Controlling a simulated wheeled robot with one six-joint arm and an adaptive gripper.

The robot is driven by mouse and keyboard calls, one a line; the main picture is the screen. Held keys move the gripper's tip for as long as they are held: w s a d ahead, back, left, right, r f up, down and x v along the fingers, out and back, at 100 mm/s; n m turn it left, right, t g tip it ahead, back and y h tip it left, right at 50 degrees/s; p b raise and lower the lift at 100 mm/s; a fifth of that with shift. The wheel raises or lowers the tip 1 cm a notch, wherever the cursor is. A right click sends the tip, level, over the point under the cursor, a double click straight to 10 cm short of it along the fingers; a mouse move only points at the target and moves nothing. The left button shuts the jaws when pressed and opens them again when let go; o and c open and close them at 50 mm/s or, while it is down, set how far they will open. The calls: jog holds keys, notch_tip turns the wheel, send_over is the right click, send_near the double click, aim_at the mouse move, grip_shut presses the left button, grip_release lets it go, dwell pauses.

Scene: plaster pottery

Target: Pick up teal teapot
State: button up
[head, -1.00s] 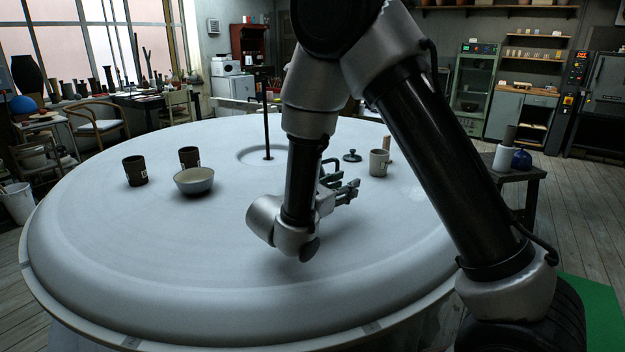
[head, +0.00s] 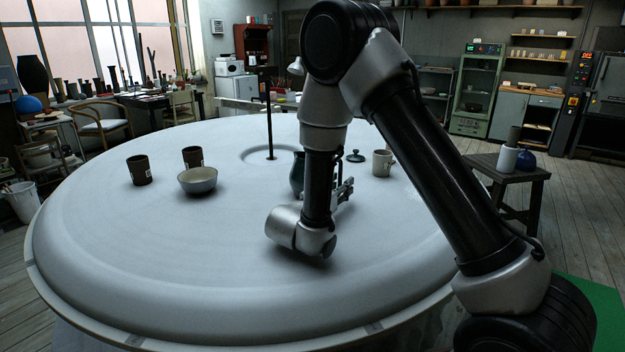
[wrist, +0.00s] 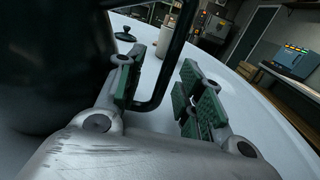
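The dark teal teapot (head: 297,173) stands on the round white table, mostly hidden behind my arm in the head view. In the wrist view its dark body (wrist: 50,65) fills the left side, very close. Its thin dark handle (wrist: 172,58) passes between the two green-padded fingers of my gripper (wrist: 158,76). The fingers are apart, with a clear gap between the handle and the right finger. The handle is close to the left finger; I cannot tell whether they touch. In the head view my gripper (head: 343,190) is low over the table.
A small dark lid (head: 355,156) and a pale mug (head: 382,163) stand behind my gripper. A bowl (head: 197,180) and two dark cups (head: 139,170) are at the left. A thin black post (head: 269,120) rises from the table (head: 150,260). The front of the table is clear.

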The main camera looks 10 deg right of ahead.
grip_shut()
jog(key=shift+r, duration=0.1)
dwell(0.3)
